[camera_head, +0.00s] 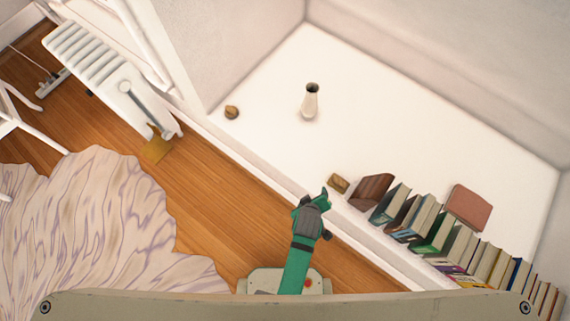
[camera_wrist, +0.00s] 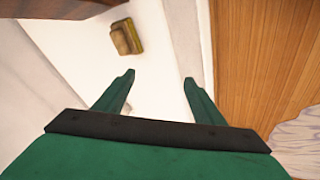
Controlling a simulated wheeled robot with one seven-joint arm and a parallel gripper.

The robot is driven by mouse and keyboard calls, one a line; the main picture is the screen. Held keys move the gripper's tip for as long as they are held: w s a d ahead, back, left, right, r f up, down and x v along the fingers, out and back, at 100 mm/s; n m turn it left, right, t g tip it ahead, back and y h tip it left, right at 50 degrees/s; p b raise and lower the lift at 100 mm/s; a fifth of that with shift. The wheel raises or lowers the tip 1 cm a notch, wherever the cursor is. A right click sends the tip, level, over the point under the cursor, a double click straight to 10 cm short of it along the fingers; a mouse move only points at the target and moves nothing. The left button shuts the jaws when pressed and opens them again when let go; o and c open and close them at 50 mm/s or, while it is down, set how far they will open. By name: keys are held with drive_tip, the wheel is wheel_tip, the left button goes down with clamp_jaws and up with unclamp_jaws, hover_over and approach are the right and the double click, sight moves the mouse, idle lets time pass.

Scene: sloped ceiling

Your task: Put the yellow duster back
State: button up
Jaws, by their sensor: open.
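A small yellow-brown block (camera_head: 338,183), which looks like a duster, lies on the white ledge beside the left end of the book row. It also shows in the wrist view (camera_wrist: 126,37), beyond the fingertips and slightly left of the gap between them. My green gripper (camera_head: 311,201) is open and empty, close to the ledge's front edge and a little short of the block. In the wrist view my gripper (camera_wrist: 158,76) has its two fingers apart, with white surface between them. Neither finger touches the block.
Several books (camera_head: 435,230) line the ledge (camera_head: 265,160) on the right. A vase (camera_head: 311,102) and a small brown object (camera_head: 232,112) stand farther back. A radiator (camera_head: 110,70) is at left, with a flat yellowish piece (camera_head: 157,147) below it. A rug (camera_head: 90,220) covers part of the wooden floor.

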drive_tip(key=s+a+r+m+t, duration=0.2)
drive_tip(key=s+r, duration=0.3)
drive_tip(key=r, duration=0.4)
drive_tip(key=s+a+r+m+t+y, duration=0.1)
drive_tip(key=s+a+r+t, duration=0.3)
drive_tip(key=r, duration=0.5)
drive_tip(key=s+a+r+m+t+y, duration=0.1)
drive_tip(key=s+a+r+m+t, duration=0.2)
drive_tip(key=s+r, duration=0.3)
wheel_tip(320, 180, up, 4)
drive_tip(key=shift+a+r, duration=0.1)
drive_tip(key=shift+a, duration=0.6)
